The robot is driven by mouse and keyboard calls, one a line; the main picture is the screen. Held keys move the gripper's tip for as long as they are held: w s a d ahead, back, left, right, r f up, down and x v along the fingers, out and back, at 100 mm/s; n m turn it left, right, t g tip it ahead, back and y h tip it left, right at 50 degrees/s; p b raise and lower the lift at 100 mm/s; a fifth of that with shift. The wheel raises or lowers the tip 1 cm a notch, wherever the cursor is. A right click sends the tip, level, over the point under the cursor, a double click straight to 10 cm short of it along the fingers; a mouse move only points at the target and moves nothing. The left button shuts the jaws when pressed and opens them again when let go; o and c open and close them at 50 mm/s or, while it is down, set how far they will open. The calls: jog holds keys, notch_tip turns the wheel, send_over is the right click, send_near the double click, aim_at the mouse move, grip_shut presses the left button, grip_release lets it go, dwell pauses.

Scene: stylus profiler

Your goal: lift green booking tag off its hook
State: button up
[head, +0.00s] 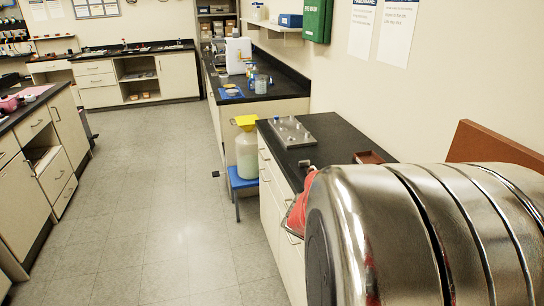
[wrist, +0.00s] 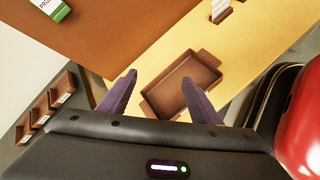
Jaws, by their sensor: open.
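In the wrist view, a green and white label-like piece (wrist: 50,8), cut off by the top edge, lies against a brown panel (wrist: 150,25). It may be the booking tag; no hook shows on it. My gripper (wrist: 159,77) has two purple fingers spread apart with nothing between them. The green piece is beyond the fingers, up and to the left, and apart from them. The head view does not show the tag, the hook or my gripper.
A brown tray (wrist: 182,82) lies just beyond my right finger. Small brown bins with labels (wrist: 45,105) are at left. A red rounded object (wrist: 301,125) is at right. In the head view, a black counter (head: 335,135) holds a metal plate (head: 292,131); the floor aisle is clear.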

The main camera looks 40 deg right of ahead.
jog(key=w+d+r+n+h, duration=0.2)
jog(key=d+r+n+h, duration=0.6)
jog(key=d+r+n, duration=0.2)
jog(key=shift+d+r+g, duration=0.4)
jog(key=shift+d+r, duration=0.25)
jog(key=shift+d, duration=0.1)
jog(key=x, duration=1.3)
jog(key=shift+d+r, duration=0.15)
jog(key=shift+d, duration=0.2)
jog(key=shift+c, duration=0.5)
grip_shut()
jog(key=shift+w+a+r, duration=0.4)
jog(key=shift+a+r, duration=0.15)
jog(key=shift+a, duration=0.1)
